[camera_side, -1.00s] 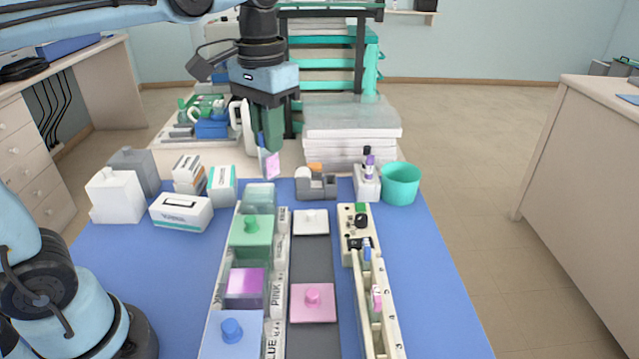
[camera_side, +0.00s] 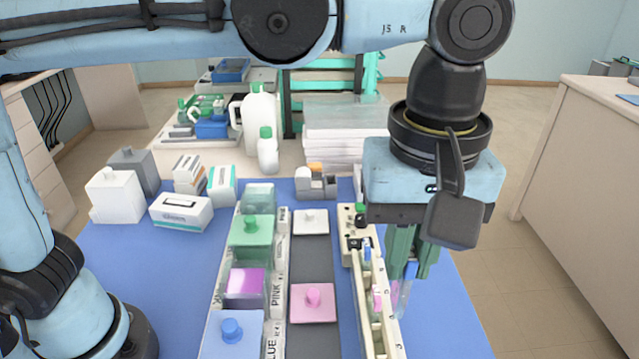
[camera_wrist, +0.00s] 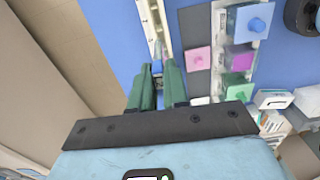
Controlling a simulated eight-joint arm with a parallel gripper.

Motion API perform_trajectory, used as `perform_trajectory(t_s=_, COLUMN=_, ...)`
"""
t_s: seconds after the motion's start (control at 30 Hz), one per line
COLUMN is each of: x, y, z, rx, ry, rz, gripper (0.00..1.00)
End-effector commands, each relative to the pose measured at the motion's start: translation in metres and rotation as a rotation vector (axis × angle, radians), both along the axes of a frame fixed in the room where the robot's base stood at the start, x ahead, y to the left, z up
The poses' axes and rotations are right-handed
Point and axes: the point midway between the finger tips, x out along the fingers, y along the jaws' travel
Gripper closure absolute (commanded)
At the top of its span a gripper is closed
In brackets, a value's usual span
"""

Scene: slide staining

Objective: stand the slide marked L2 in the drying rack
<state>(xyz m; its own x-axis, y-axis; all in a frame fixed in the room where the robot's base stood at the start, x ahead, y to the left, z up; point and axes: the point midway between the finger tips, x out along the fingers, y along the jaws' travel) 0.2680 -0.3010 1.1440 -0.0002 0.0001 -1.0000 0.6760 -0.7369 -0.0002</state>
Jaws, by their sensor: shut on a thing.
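My gripper (camera_side: 412,268) is shut on a glass slide (camera_side: 403,296) with a blue end and a pink patch, hanging upright below the green fingers. No mark is readable on it, so I cannot tell whether it is L2. In the wrist view my gripper (camera_wrist: 157,72) has the slide's blue end between its fingertips. The cream drying rack (camera_side: 392,318) is a long slotted rail at the right of the bench. The held slide is at its right side in the side view; I cannot tell whether it touches the rack. Another slide (camera_side: 367,251) with a blue end stands in the rack.
Left of the rack are a dark strip with a pink-lidded (camera_side: 313,302) and a white-lidded piece, then a row of staining jars with green (camera_side: 251,232), purple and blue lids (camera_side: 235,331). Boxes (camera_side: 182,212) stand at the left. Blue mat lies free at the right.

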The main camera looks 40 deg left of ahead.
Motion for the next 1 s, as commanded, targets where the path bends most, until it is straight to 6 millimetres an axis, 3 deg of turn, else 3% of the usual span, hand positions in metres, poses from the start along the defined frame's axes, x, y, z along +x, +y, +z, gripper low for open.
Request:
perform_trajectory(t_s=0.1, x=-0.013, y=-0.017, z=-0.003, rx=0.0, ry=0.0, rz=0.044, gripper=1.0)
perform_trajectory(t_s=0.6, x=-0.011, y=-0.014, z=-0.08, rx=0.0, ry=0.0, rz=0.044, gripper=1.0)
perform_trajectory(t_s=1.0, x=-0.011, y=-0.014, z=-0.099, rx=0.0, ry=0.0, rz=0.043, gripper=1.0)
